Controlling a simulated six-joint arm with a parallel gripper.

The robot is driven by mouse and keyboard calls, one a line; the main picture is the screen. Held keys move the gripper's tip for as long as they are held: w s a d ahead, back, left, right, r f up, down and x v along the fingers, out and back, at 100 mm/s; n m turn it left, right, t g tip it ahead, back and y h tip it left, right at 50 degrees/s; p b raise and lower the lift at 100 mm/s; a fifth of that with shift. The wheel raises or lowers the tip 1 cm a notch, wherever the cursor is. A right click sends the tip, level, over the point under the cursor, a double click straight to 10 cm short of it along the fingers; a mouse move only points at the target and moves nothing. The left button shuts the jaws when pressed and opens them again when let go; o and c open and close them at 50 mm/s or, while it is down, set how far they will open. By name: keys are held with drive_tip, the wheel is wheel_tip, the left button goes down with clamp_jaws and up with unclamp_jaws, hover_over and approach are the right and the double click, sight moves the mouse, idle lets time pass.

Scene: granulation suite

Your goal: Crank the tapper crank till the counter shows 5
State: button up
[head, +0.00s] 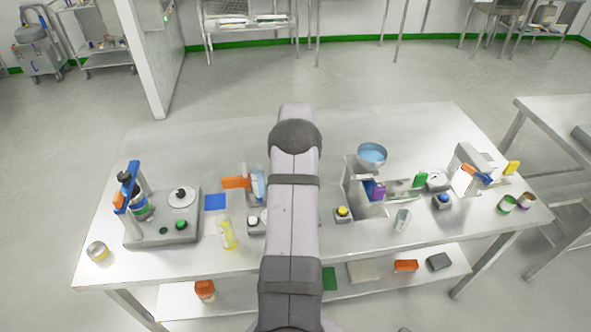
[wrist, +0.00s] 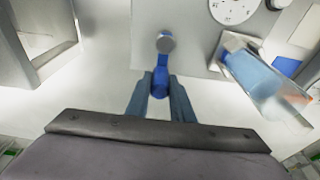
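In the wrist view, the tapper crank (wrist: 162,64) is a blue arm with a round grey hub at its upper end and a blue handle at its lower end. My gripper (wrist: 160,84) has one finger on each side of the blue handle, with no clear gap, and looks shut on it. A round white dial (wrist: 232,8) with dark marks is cut off by the top edge; I cannot read a count on it. In the head view my own arm covers the crank and the gripper.
A clear tilted container with blue contents (wrist: 262,78) stands close to the right of the crank. In the head view, a grey stirrer unit (head: 165,230) and a yellow-labelled bottle (head: 227,234) are left of my arm; a blue bowl (head: 372,155) and yellow button (head: 342,213) are right.

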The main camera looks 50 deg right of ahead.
drive_tip(key=shift+s, duration=0.1)
idle(0.3)
drive_tip(key=shift+s+d, duration=0.3)
drive_tip(key=shift+s, duration=0.25)
drive_tip(key=shift+s+d, duration=0.3)
drive_tip(key=shift+s, duration=0.2)
drive_tip(key=shift+s+a, duration=0.15)
drive_tip(key=shift+s, duration=1.05)
drive_tip(key=shift+s+a, duration=0.7)
drive_tip(key=shift+s, duration=0.25)
drive_tip(key=shift+a, duration=0.1)
